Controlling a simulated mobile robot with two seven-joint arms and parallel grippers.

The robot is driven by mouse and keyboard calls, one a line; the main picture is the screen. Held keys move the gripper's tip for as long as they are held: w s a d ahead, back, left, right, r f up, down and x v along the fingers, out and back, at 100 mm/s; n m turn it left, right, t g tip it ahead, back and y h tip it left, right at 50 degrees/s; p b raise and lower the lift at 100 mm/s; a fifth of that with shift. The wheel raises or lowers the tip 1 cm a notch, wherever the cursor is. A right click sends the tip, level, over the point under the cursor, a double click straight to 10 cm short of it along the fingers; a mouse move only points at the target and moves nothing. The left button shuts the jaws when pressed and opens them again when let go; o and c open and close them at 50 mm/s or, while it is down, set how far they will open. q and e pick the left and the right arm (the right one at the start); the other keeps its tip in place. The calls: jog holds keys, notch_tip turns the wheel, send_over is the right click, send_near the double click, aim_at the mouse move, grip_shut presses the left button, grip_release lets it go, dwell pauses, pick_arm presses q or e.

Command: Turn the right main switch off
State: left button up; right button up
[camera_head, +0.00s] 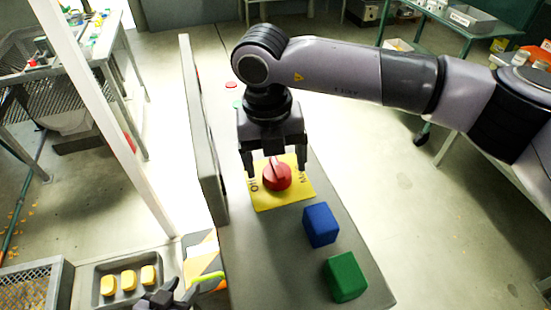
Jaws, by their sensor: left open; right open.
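The red rotary main switch (277,177) sits on a yellow plate (268,199) on top of a grey cabinet. Dark lettering shows on the plate at both sides of the switch. My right gripper (275,168) reaches in from the right and points down over the switch. Its fingers are apart, one at each side of the knob's far part; I cannot tell whether they touch it. My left gripper (170,295) is at the bottom edge, partly cut off, and open, left of the cabinet.
A blue block (320,225) and a green block (345,277) are on the cabinet top (265,260) nearer to me. A grey upright panel (202,130) lines its left side. A tray (93,291) with yellow pieces (128,281) is at lower left, beside a mesh crate (30,285).

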jog(key=shift+f, duration=0.65)
jog(key=c, duration=1)
jog(key=shift+c, duration=0.2)
